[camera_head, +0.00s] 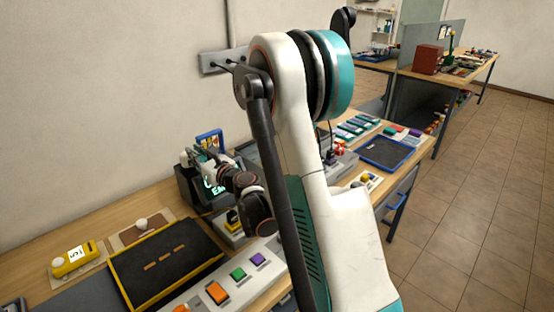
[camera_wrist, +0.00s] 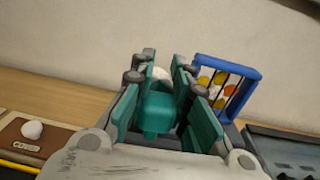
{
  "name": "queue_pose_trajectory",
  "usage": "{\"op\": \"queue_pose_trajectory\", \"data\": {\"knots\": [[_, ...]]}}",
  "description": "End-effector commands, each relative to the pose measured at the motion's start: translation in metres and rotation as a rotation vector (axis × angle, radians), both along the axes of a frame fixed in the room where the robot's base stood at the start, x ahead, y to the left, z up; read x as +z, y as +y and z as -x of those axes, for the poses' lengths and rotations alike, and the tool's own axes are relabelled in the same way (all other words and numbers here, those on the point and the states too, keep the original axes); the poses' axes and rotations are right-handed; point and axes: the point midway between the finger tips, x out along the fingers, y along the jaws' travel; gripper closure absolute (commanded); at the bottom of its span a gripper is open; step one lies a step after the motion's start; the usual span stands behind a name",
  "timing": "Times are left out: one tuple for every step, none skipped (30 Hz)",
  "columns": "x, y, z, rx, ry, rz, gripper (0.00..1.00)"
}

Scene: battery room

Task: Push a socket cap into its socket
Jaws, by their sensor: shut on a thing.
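A blue frame with coloured discs (camera_wrist: 228,84) stands close right of the fingers. A brown plate with a white knob (camera_wrist: 33,130) lies to the left. A yellow-rimmed black tray (camera_head: 165,265), a yellow device (camera_head: 74,259) and a panel of coloured buttons (camera_head: 228,282) fill the bench front.

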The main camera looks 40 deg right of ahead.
Motion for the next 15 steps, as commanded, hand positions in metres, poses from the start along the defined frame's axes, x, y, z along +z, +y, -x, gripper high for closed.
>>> {"op": "queue_pose_trajectory", "data": {"knots": [[-0.002,-0.021,0.000,0.010,0.000,0.000,0.98],[-0.003,-0.030,0.001,0.022,0.000,0.000,0.98],[-0.005,-0.041,0.003,0.038,0.000,0.000,0.98],[-0.006,-0.049,0.004,0.049,0.000,0.000,0.98],[-0.008,-0.058,0.006,0.059,0.000,0.000,0.98],[-0.009,-0.070,0.008,0.073,0.000,0.000,0.98],[-0.011,-0.078,0.011,0.085,0.001,0.000,0.98],[-0.012,-0.087,0.013,0.095,0.001,0.000,0.98],[-0.014,-0.099,0.018,0.111,0.001,0.000,0.98],[-0.016,-0.109,0.022,0.123,0.001,0.000,0.98],[-0.018,-0.119,0.026,0.135,0.001,0.000,0.98],[-0.020,-0.133,0.033,0.152,0.001,0.000,0.98],[-0.022,-0.144,0.039,0.165,0.001,0.000,0.98],[-0.024,-0.155,0.045,0.177,0.001,0.000,0.98],[-0.026,-0.169,0.054,0.196,0.001,0.000,0.98]]}}
